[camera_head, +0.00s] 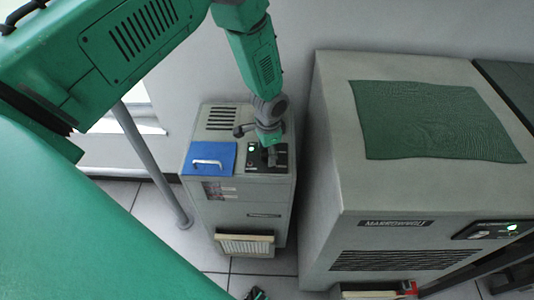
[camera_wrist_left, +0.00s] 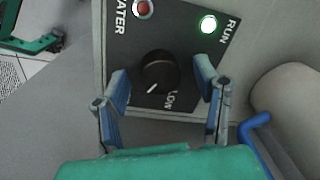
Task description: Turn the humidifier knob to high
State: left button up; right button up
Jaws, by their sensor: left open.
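The humidifier (camera_head: 232,226) is a grey cabinet against the wall, with a dark control panel (camera_head: 282,160) on its top. In the left wrist view, the round black knob (camera_wrist_left: 160,70) has a white pointer mark aimed down-left in the picture, with the LOW label just right of the mark. A HIGH label is not visible. My left gripper (camera_head: 269,154) is over the panel. In the wrist view, its open fingers (camera_wrist_left: 162,76) straddle the knob with gaps on both sides. In the head view, the gripper hides the knob. My right gripper is not identifiable.
A lit RUN lamp (camera_wrist_left: 208,24) and a red WATER lamp (camera_wrist_left: 143,8) sit beside the knob. A blue lid with a handle (camera_head: 209,158) lies left of the panel. A large grey cabinet (camera_head: 330,190) stands close on the right. A grey pole (camera_head: 150,165) stands left.

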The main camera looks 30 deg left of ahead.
pick_arm(q)
notch_tip(320, 180, up, 11)
jog(key=shift+s+d, duration=0.2)
jog(key=shift+d, duration=0.1)
dwell(0.4)
jog(key=shift+n+h, duration=0.3)
jog(key=shift+n, duration=0.1)
jog(key=s+f, duration=0.1)
jog(key=s, duration=0.1)
jog(key=s+d+f, duration=0.1)
jog(key=f, duration=0.1)
jog(key=s+d+f, duration=0.1)
jog(key=s, duration=0.1)
jog(key=shift+s+f, duration=0.3)
jog(key=shift+f, duration=0.1)
jog(key=s+f+n, duration=0.2)
jog(key=s+f, duration=0.1)
jog(key=s, duration=0.9)
jog(key=s+f+n, duration=0.3)
jog(key=s, duration=0.9)
jog(key=shift+d, duration=0.45)
